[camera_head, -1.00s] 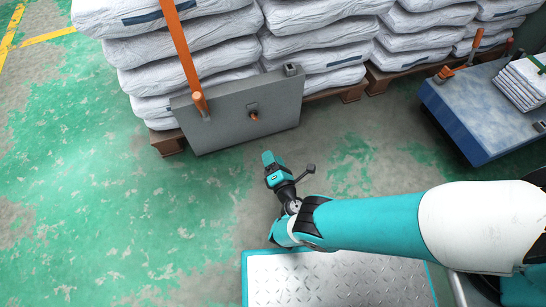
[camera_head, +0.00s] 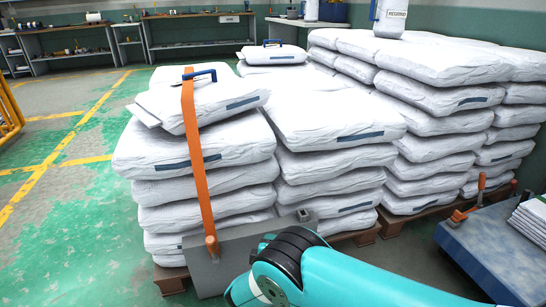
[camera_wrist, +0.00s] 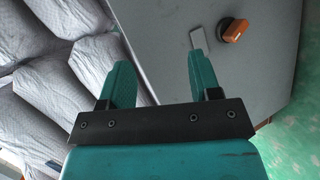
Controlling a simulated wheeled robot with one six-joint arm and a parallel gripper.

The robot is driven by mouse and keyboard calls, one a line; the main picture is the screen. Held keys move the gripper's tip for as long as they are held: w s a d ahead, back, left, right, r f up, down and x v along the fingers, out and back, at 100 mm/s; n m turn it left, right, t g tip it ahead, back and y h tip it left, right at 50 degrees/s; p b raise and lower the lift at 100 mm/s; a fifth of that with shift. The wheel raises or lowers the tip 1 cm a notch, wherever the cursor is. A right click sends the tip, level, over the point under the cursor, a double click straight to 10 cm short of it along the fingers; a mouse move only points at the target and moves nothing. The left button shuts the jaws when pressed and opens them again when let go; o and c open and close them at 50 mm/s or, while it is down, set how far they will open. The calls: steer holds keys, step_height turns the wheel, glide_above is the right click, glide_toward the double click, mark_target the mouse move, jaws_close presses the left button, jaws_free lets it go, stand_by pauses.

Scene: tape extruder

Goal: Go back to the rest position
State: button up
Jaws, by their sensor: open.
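My gripper (camera_wrist: 160,85) shows in the wrist view with its two teal fingers apart and nothing between them. A grey panel (camera_wrist: 255,65) with an orange knob (camera_wrist: 233,30) fills the view beyond the fingers. In the head view my teal arm reaches in from the lower right, and the gripper itself is out of sight there. The grey panel (camera_head: 228,244) stands against the pallet stacks, partly hidden behind my arm.
White sacks (camera_head: 200,198) are stacked on wooden pallets (camera_head: 172,281). An orange strap (camera_head: 194,150) runs down the front stack. A blue platform (camera_head: 500,252) stands at the right. Shelves (camera_head: 75,48) line the back wall. Green floor at the left is clear.

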steer(key=w+d+r+m+g, duration=0.1)
steer(key=d+r+m+g, duration=0.15)
steer(key=r, duration=0.55)
steer(key=w+d+r+m+g, duration=0.1)
steer(key=r+m+g, duration=0.15)
steer(key=r, duration=0.55)
steer(key=s+d+r+m+g+y, duration=0.1)
steer(key=s+d+r+m+g, duration=0.15)
steer(key=r, duration=0.35)
steer(key=s+d+r+m+g+y, duration=0.1)
steer(key=s+d+r, duration=0.1)
steer(key=s+r, duration=0.3)
steer(key=s+d+r+g+y, duration=0.1)
steer(key=s+d+r, duration=0.3)
steer(key=s, duration=0.5)
steer(key=s+d+r+g+y, duration=0.1)
steer(key=s+r+g, duration=0.1)
steer(key=s+r, duration=0.55)
steer(key=s+d+r+g+y, duration=0.1)
steer(key=s+d+r+y, duration=0.15)
steer(key=s, duration=0.85)
step_height(320, 180, up, 38)
steer(key=p, duration=3.7)
steer(key=shift+s+d+f+h, duration=0.2)
steer(key=shift+s+d+h, duration=0.1)
steer(key=shift+h, duration=0.15)
